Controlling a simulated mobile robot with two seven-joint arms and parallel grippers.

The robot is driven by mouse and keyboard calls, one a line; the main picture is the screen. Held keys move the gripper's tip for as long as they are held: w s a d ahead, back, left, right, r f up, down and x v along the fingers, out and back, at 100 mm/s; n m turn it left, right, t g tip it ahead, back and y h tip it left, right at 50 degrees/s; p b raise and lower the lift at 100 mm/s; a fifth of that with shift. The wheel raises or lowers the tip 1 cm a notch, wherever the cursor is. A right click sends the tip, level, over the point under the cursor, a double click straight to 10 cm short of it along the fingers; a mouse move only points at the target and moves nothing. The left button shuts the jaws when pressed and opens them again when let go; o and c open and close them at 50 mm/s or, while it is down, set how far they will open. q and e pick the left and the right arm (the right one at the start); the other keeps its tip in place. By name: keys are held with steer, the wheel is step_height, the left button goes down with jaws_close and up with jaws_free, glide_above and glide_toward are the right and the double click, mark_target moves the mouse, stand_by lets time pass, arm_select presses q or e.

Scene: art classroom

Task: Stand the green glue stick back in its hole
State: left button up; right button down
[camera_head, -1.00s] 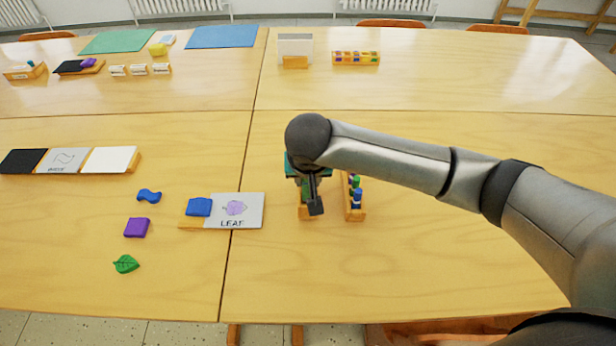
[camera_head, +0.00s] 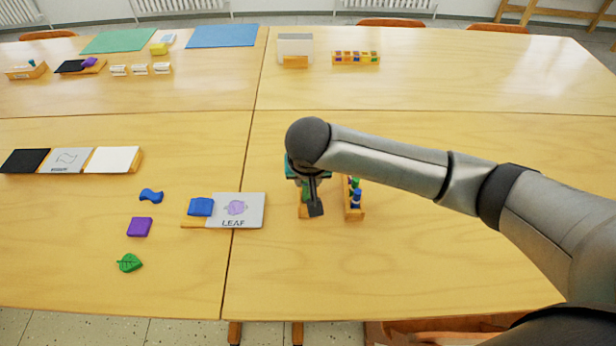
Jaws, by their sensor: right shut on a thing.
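My right gripper (camera_head: 313,207) points down over the middle of the near table, shut on the green glue stick (camera_head: 304,191), of which only a small green part shows. A small wooden holder (camera_head: 304,213) lies right under and behind the gripper, mostly hidden. A second narrow wooden holder (camera_head: 354,215) stands just to the right, with a green-topped and a blue stick (camera_head: 356,199) upright in it. The hole and the lower end of the held stick are hidden by my gripper. My left gripper is not in view.
A LEAF card (camera_head: 236,212) with a blue block lies left of the gripper. A card tray (camera_head: 70,161) is at far left. The table right of and in front of the holders is clear.

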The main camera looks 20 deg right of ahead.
steer(key=shift+p, duration=0.6)
stand_by(0.5)
steer(key=shift+f+p, duration=1.05)
steer(key=shift+f, duration=0.35)
stand_by(2.3)
steer(key=c, duration=0.5)
jaws_free()
stand_by(0.5)
steer(key=shift+o, duration=1.1)
steer(key=shift+r+p, duration=3.05)
steer(key=shift+p, duration=0.9)
